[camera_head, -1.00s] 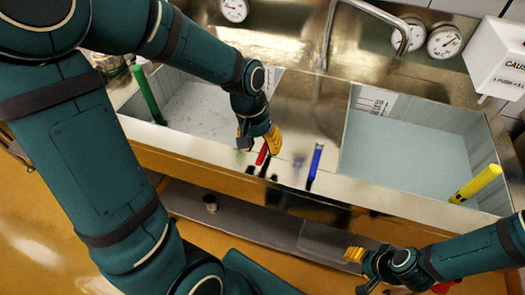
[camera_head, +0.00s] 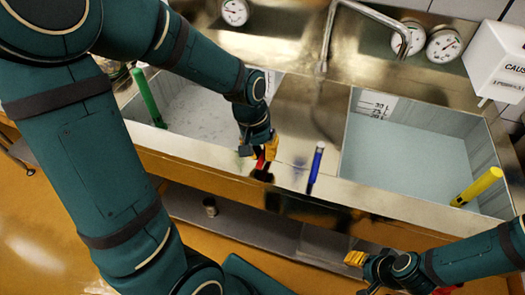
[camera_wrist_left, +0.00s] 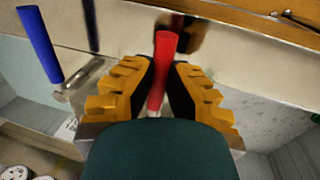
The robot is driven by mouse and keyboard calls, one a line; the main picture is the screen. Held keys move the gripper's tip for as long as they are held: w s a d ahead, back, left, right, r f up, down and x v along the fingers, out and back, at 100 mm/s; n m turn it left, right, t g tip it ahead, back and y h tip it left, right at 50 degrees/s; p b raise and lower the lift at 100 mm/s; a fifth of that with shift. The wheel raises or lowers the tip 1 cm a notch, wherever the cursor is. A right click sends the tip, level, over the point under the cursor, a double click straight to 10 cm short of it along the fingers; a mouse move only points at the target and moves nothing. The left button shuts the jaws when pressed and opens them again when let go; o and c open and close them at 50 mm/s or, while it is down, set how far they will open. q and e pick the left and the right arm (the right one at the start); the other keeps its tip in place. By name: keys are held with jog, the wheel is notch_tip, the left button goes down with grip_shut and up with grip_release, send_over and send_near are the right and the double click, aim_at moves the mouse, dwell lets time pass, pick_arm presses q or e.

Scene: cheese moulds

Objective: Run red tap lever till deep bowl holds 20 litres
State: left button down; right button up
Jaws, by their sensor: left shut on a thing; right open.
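The red tap lever (camera_head: 261,163) stands at the counter's front edge, between two sunken bowls. My left gripper (camera_head: 265,152) is shut on it; in the left wrist view the red lever (camera_wrist_left: 164,62) stands between the two yellow-padded fingers. The right bowl (camera_head: 405,150) has a scale plate (camera_head: 376,105) on its back wall, with small marks like 30 and 25 above a flat pale blue-grey surface. The left bowl (camera_head: 200,110) is partly hidden by my arm. I cannot tell which is the deep bowl. My right gripper (camera_head: 385,272) is open and empty at lower right.
A blue lever (camera_head: 316,164) stands just right of the red one. A green handle (camera_head: 148,97) is at the left bowl, a yellow one (camera_head: 478,186) at the right bowl. A curved spout (camera_head: 375,14) and gauges (camera_head: 443,43) are behind. A white box (camera_head: 497,60) hangs at upper right.

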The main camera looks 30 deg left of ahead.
pick_arm(q)
jog(key=shift+s+f, duration=0.1)
jog(key=shift+a+m+g+p, duration=0.4)
jog(key=shift+a+m+p, duration=0.5)
jog(key=shift+m, duration=0.9)
jog(key=shift+w+a+m+g+p, duration=0.1)
jog(key=shift+a+m+g+p, duration=0.05)
jog(key=shift+a+m, duration=0.65)
jog(key=shift+w+a+m+g+p, duration=0.15)
jog(key=shift+a+m, duration=0.3)
jog(key=shift+m, duration=0.55)
jog(key=shift+f, duration=0.1)
jog(key=c, duration=0.9)
grip_release()
jog(key=shift+w, duration=0.1)
jog(key=v, duration=1.2)
